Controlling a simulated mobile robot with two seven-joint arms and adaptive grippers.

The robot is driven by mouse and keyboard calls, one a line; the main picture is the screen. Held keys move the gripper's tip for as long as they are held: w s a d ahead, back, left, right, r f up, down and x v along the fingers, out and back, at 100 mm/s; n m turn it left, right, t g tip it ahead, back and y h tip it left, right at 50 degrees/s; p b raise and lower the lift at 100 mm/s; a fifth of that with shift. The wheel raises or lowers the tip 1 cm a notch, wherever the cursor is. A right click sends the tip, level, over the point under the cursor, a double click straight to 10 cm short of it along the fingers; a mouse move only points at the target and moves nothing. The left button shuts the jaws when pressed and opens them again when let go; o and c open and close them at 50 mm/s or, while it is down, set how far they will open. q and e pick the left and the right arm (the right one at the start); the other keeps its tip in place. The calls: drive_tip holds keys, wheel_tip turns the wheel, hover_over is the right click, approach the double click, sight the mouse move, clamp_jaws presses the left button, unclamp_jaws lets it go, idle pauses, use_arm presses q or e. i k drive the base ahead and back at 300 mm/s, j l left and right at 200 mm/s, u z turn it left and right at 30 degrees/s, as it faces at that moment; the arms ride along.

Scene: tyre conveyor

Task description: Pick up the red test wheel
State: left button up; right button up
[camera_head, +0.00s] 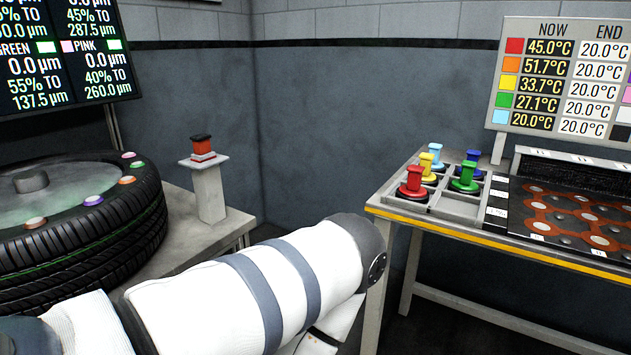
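A red spool-shaped piece (413,183) with a dark base stands upright in the front left compartment of a grey divided tray (450,205) on the right-hand table. It looks like the red test wheel. A white arm link of mine with grey bands crosses the lower middle of the view, coming from the lower left. It ends in a dark rounded joint left of the table, apart from the red piece. Neither gripper is in view.
Yellow (428,167), light blue (435,155), green (466,177) and blue (474,163) pieces stand in the same tray. A dark heating-style panel (570,215) lies right of it. A tyre (80,225) and a pedestal (209,190) with a red-and-black object (202,147) are left.

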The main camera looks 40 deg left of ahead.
sight(413, 191)
drive_tip(key=u, duration=0.85)
